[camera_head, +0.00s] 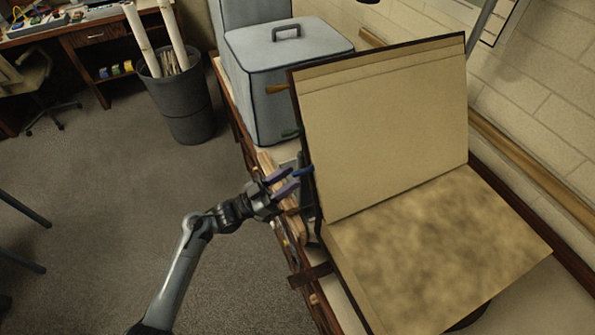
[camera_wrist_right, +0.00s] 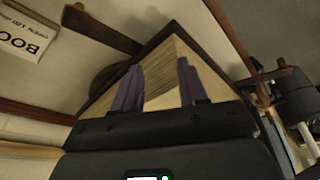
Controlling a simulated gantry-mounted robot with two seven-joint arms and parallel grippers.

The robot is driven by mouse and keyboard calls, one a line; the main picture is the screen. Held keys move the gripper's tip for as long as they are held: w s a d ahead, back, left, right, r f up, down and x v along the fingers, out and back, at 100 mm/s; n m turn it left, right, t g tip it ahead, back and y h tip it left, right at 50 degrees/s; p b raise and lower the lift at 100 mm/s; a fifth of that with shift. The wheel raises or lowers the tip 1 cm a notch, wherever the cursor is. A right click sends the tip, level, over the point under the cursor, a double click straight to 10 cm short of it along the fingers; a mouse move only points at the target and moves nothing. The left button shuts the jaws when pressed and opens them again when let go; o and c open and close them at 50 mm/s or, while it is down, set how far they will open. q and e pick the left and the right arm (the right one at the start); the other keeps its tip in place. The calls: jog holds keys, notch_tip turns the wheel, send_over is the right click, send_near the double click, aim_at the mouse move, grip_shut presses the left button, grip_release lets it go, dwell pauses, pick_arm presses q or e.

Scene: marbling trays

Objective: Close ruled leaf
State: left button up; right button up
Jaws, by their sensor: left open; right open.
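A large book lies open on the bench. Its leaf (camera_head: 385,130), pale tan with a ruled line near the top and a dark edge, stands up steeply. The mottled brown page (camera_head: 440,250) lies flat in front of it. Orange (camera_head: 277,88), green (camera_head: 291,133) and blue (camera_head: 303,172) tabs stick out from the leaf's left side. My left gripper (camera_head: 286,180) is open beside the leaf's lower left edge, close to the blue tab; contact cannot be told. In the right wrist view my right gripper (camera_wrist_right: 160,88) is open, its purple fingers before the corner of a thick page block (camera_wrist_right: 165,65).
A grey case (camera_head: 285,65) with a handle stands behind the book on the bench. A dark bin (camera_head: 178,100) with paper rolls stands on the floor left. A brick wall (camera_head: 550,80) bounds the right.

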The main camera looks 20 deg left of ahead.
aim_at(293, 176)
pick_arm(q)
jog(key=shift+x, duration=1.7)
grip_shut()
